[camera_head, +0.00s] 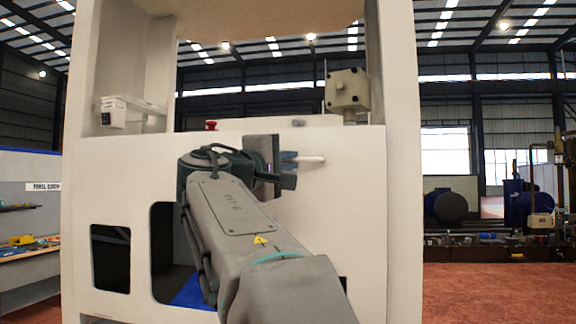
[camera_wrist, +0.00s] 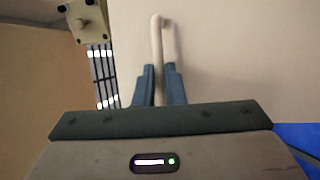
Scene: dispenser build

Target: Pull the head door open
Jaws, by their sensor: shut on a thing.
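The machine's pale front panel (camera_head: 130,180) is the door face in front of me and carries a light bar handle (camera_head: 312,160). My gripper (camera_head: 288,161) is at that handle, with my arm reaching up across the panel from the lower right. In the wrist view, the two blue-grey fingers of my gripper (camera_wrist: 159,75) are shut around the handle (camera_wrist: 157,42), one on each side. The handle's bent end sticks out beyond the fingertips. The panel looks about flush with the frame; I cannot tell whether it is slightly open. My arm hides part of its lower right.
A grey box (camera_head: 347,90) stands on the ledge above the panel, right of the handle, and a red button (camera_head: 211,125) sits left. Dark openings (camera_head: 110,258) lie below. A workbench (camera_head: 30,265) is at the left. Red floor (camera_head: 500,290) is clear on the right.

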